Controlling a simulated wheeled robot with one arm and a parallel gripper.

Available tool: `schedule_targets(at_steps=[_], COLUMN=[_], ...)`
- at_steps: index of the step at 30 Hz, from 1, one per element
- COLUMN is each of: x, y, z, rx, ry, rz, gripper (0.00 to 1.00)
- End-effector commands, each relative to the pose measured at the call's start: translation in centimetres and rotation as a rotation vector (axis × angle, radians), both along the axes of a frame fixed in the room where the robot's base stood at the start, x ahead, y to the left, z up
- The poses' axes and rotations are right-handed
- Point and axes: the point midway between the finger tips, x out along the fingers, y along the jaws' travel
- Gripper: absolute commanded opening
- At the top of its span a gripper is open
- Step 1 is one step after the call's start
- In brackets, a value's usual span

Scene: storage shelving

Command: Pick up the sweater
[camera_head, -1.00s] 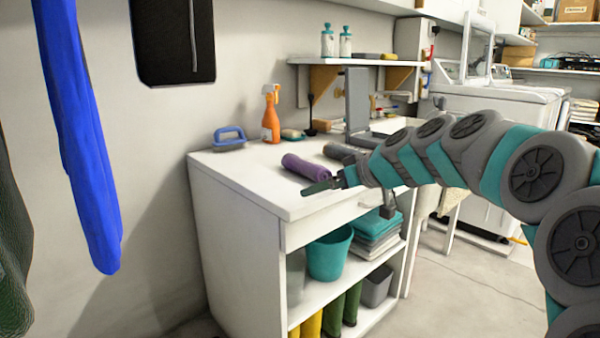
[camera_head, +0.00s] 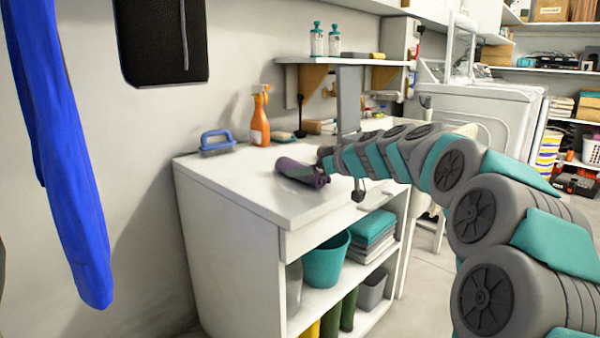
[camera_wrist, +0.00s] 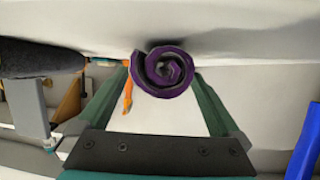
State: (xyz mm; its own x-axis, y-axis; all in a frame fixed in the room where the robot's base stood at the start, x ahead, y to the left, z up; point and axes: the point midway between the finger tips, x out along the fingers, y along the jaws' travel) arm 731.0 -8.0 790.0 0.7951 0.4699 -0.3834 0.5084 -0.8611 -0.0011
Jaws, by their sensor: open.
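A rolled-up purple garment, which I take to be the sweater (camera_head: 297,171), lies on the white counter (camera_head: 235,180) near its front edge. In the wrist view, its spiral end (camera_wrist: 165,72) faces me, centred between the fingertips. My gripper (camera_wrist: 162,86) is open, with its two green fingers apart on either side of the roll's end in that view. I cannot tell whether they reach around it or touch it. In the head view, my gripper is at the roll's right end, mostly hidden by the arm.
A grey upright panel (camera_head: 348,98) rises at the counter's back right. The counter's left front is clear.

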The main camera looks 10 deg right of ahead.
Motion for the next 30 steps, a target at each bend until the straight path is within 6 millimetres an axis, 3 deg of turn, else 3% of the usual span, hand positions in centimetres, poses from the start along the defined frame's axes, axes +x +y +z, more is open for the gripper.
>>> schedule_targets(at_steps=[5, 13, 30], x=[1.39, 1.55, 1.54], y=[0.96, 1.04, 1.03], z=[-0.6, -0.64, -0.66], rx=[-0.001, -0.001, 0.0], ry=[0.0, -0.002, 0.0], rz=[0.003, 0.002, 0.001], gripper=[1.0, 0.99, 0.35])
